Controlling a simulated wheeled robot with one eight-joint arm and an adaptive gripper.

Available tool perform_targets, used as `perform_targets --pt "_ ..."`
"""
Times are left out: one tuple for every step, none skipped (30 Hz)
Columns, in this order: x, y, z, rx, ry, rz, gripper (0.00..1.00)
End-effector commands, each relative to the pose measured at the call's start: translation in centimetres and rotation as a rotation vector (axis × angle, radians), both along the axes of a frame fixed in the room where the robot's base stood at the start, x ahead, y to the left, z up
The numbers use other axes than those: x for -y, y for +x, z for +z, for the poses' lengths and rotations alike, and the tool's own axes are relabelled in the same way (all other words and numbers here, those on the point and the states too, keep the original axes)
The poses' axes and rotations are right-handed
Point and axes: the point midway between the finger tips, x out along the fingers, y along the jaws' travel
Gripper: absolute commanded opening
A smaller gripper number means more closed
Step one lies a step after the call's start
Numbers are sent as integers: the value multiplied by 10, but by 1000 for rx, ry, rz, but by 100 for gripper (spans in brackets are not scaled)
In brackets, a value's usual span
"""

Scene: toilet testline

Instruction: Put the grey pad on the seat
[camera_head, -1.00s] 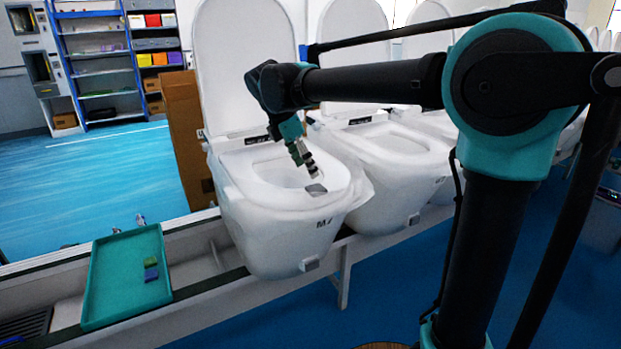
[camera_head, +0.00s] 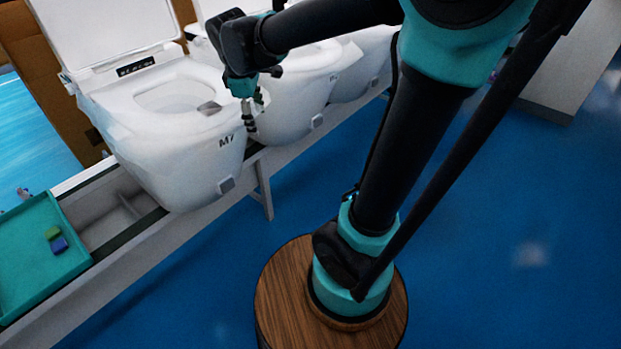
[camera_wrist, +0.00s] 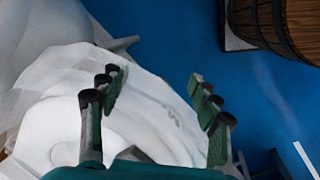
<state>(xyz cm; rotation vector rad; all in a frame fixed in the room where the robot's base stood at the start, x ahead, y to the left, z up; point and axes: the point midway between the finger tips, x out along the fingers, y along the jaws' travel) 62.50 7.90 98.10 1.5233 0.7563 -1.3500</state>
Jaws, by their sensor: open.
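The grey pad (camera_head: 209,108) lies on the front right part of the white toilet seat (camera_head: 140,92), the nearest one, marked M7. My gripper (camera_head: 252,118) is open and empty, pointing down just to the right of the seat's front edge and apart from the pad. In the wrist view my gripper (camera_wrist: 158,112) shows its fingers spread wide over the white bowl's side (camera_wrist: 150,95), with nothing between them. I cannot make out the pad in the wrist view.
A teal tray (camera_head: 25,240) with a green block (camera_head: 53,233) and a blue block (camera_head: 59,245) sits on the bench at lower left. More toilets (camera_head: 300,85) stand behind to the right. The blue floor (camera_head: 480,220) at right is clear.

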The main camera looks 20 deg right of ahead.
Motion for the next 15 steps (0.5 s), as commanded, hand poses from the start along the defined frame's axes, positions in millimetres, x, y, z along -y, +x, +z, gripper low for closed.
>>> perform_targets --pt "27 -16 -25 29 56 -149 63" --pt "39 -25 -38 46 91 -238 63" --pt "55 -37 -55 71 139 -357 63" --pt "65 -48 -68 89 173 -442 63" --pt "74 -58 -79 105 206 -525 63" --pt "85 -71 -93 127 248 -629 63" --pt "92 -81 -103 141 279 -702 63" --pt "98 -90 -112 155 307 -769 63" --pt "104 -101 -122 170 341 -849 63" --pt "108 -108 -129 181 364 -902 63" --pt "112 -115 -135 190 383 -949 63" --pt "115 -122 -141 199 407 -1001 63" --pt "116 -126 -144 205 420 -1032 63" --pt "118 -130 -147 210 431 -1057 63" --pt "119 -133 -150 214 441 -1082 63"
